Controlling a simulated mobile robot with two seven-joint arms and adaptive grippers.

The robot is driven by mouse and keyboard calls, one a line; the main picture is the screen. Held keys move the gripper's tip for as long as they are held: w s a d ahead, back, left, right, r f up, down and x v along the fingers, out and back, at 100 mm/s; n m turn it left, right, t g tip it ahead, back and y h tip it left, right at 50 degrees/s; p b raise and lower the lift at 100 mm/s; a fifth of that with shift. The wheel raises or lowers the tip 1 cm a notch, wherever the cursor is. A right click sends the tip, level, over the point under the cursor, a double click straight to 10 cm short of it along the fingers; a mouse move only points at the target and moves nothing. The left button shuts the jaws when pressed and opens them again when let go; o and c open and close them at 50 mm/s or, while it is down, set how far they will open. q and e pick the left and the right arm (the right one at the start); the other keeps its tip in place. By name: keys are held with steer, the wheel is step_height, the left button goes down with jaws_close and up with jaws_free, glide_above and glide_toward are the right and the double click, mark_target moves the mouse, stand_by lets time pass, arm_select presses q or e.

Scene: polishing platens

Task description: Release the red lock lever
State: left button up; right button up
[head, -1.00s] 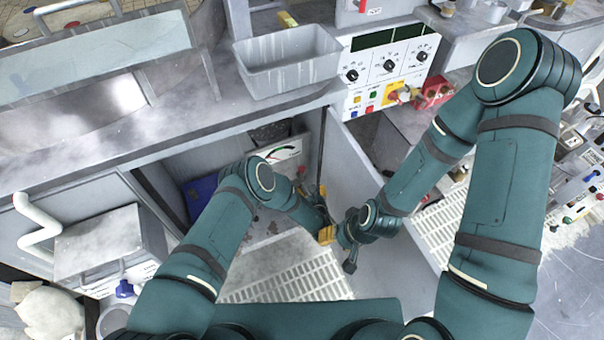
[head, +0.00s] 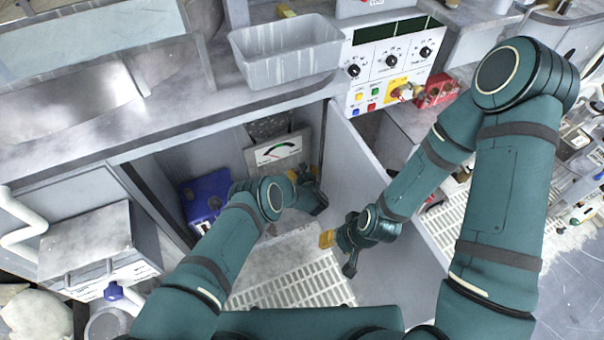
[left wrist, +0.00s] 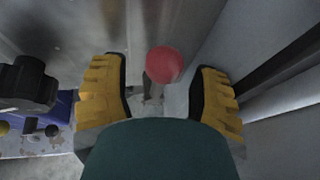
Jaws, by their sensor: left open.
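A red ball knob (left wrist: 163,64), which looks like the end of the lock lever, shows in the left wrist view between my left gripper's two yellow fingers. A thin grey stem (left wrist: 153,92) runs below it, partly hidden. My left gripper (left wrist: 161,72) is open around the knob's line, with a gap on each side; I cannot tell its depth from the knob. In the head view my left arm reaches into the open cabinet, and its gripper (head: 311,185) hides the lever. My right gripper (head: 328,240) is by the open door; its opening is unclear.
The cabinet door (head: 352,165) stands open to the right of my left arm. A black knob (left wrist: 28,84) is left of my fingers. A grey tray (head: 286,60) stands on the counter above.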

arm_select(q)
steer(key=shift+w+f, duration=0.1)
steer(key=shift+w, duration=0.3)
steer(key=shift+a, duration=0.1)
jaws_close()
